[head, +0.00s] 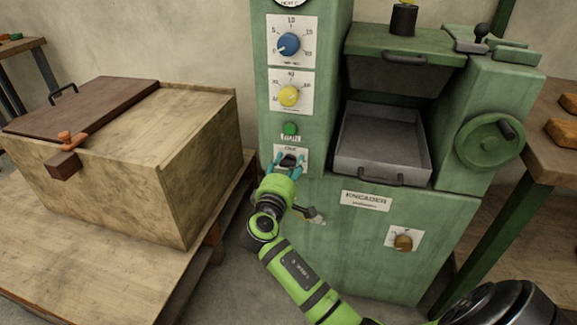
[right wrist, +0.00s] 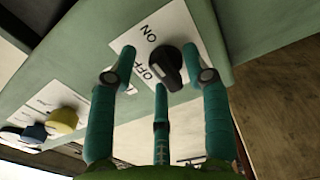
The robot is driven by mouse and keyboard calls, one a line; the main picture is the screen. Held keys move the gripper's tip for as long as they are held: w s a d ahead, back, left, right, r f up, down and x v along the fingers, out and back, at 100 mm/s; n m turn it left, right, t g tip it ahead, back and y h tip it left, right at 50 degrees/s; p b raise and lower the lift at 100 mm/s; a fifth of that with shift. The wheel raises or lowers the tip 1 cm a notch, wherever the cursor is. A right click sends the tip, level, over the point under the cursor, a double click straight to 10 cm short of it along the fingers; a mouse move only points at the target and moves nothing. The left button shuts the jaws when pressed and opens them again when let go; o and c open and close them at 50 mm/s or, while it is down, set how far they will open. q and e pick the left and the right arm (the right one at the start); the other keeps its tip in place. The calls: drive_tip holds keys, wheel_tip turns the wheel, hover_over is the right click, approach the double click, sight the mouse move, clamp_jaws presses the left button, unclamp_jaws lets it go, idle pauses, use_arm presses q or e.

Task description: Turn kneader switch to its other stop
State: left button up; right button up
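The switch is a black rotary knob (right wrist: 167,68) on a white plate (right wrist: 185,30) marked ON and OFF, seen in the right wrist view. A pale mark shows on the knob; I cannot tell for sure which word it points at. In the head view the knob (head: 289,160) sits low on the green machine's left column, partly hidden by my gripper. My right gripper (head: 284,165) has its teal fingers spread in front of the knob; in the right wrist view the fingers (right wrist: 160,72) stand apart around it, with no clear contact. My left gripper is not in view.
Above the switch are a green button (head: 290,128), a yellow dial (head: 289,95) and a blue dial (head: 289,43). The KNEADER label (head: 366,200) and a brown knob (head: 403,243) are to the right. A grey tray (head: 380,165) sits above them. A wooden chest (head: 110,185) stands left.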

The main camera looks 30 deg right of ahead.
drive_tip(key=v, duration=1.2)
idle(0.4)
